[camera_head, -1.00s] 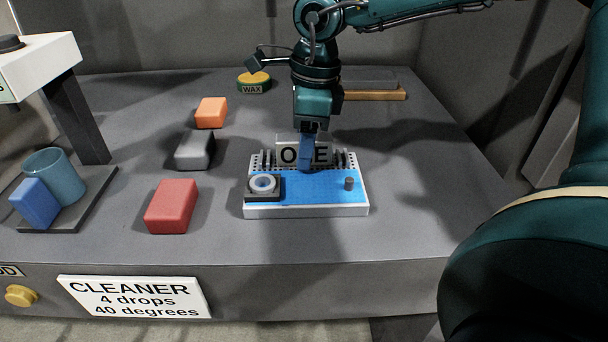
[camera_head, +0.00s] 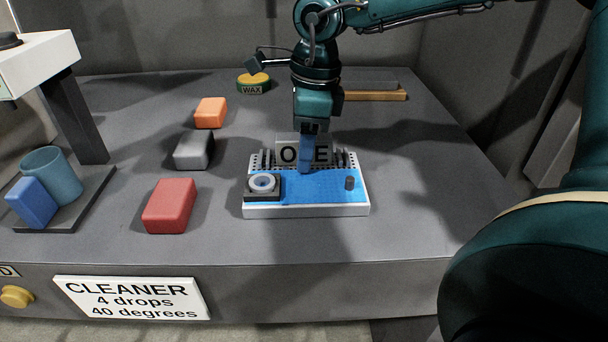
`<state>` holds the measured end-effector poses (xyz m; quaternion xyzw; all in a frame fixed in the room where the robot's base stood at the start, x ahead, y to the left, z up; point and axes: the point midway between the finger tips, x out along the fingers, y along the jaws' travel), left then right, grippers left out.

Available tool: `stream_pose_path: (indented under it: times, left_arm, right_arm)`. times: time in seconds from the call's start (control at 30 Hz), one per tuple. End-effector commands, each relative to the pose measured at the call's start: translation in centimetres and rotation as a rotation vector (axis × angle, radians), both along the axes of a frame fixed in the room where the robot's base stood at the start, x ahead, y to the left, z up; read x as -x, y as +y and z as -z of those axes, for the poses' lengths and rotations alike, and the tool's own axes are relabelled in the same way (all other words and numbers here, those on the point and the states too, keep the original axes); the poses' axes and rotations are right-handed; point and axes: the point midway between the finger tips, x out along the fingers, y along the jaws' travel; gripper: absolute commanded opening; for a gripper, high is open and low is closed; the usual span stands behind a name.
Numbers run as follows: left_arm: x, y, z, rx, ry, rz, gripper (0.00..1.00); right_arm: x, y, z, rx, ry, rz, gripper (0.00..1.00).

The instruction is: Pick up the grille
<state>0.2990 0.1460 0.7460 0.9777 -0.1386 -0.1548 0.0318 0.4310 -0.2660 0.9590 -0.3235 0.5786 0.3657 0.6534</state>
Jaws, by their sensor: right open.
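A white-based device with a blue top (camera_head: 325,190) lies on the grey table. Along its back edge is a grille-like strip (camera_head: 349,160) with dark upright slats and small holes. A grey lettered plate (camera_head: 288,153) stands at this strip, reading "O", a covered part, and "E". My right gripper (camera_head: 305,168) points down in front of the plate, its blue fingers at the back edge of the blue top. It is open, and the fingers overlap in this view. They hide part of the plate and strip; I cannot tell whether they touch it. My left gripper is not in view.
Orange (camera_head: 210,112), grey (camera_head: 194,150) and red (camera_head: 169,205) blocks lie left of the device. A mug (camera_head: 55,177) and blue block (camera_head: 31,203) are at far left. A wax tin (camera_head: 254,84) and a wooden-edged item (camera_head: 375,96) are behind. Table right of the device is clear.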

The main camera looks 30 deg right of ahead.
Motion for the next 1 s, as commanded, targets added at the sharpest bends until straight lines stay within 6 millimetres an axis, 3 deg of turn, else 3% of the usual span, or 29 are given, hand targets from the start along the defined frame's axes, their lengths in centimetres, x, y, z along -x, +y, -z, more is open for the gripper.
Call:
stream_pose_path:
  times: [0.67,1.0]
  left_arm:
    - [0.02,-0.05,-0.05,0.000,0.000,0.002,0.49]
    - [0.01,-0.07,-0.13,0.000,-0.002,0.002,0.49]
  right_arm:
    - [0.00,0.01,-0.01,0.000,0.000,0.000,0.01]
    - [0.01,0.02,0.00,0.000,0.000,0.000,0.00]
